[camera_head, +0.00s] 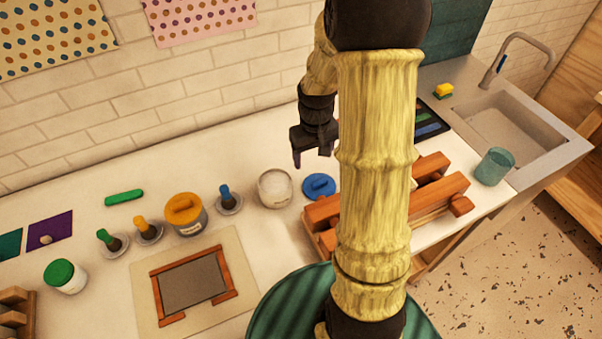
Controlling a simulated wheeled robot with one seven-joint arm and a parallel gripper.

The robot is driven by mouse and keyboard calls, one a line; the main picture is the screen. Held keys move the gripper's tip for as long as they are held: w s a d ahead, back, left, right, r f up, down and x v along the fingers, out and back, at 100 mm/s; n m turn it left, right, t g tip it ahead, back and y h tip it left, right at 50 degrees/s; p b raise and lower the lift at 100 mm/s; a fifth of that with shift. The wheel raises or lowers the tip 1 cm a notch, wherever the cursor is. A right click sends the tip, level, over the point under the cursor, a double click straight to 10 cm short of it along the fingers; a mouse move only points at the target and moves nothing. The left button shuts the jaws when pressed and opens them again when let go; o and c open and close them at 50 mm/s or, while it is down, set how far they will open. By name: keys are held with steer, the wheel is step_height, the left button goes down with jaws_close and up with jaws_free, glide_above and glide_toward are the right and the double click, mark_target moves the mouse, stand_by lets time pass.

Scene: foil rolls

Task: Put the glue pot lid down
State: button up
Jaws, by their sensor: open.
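A blue lid (319,186) with a raised handle lies flat on the white counter, just left of my arm. An open white pot (275,188) stands beside it on the left, with no lid on it. My gripper (312,160) hangs in the air above and behind the blue lid, fingers pointing down. It is open, and I see nothing between its fingers. An orange-lidded jar (186,213) stands further left. A green-lidded jar (65,276) stands at the left front. My arm hides part of the counter right of the blue lid.
A wooden rack with red-brown blocks (440,190) stands right of the lid, partly behind my arm. Small brushes in dishes stand near the orange-lidded jar. A framed grey panel (194,284) lies on a board in front. A glass (494,167) stands by the sink (513,130).

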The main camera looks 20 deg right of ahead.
steer(key=s+a+r+t, duration=0.2)
steer(key=s+a+r, duration=0.3)
steer(key=s+a, duration=0.5)
steer(key=shift+s+r, duration=0.15)
steer(key=shift+s, duration=0.25)
steer(key=shift+w+a, duration=0.1)
steer(key=shift+a, duration=0.05)
steer(key=shift+s, duration=0.2)
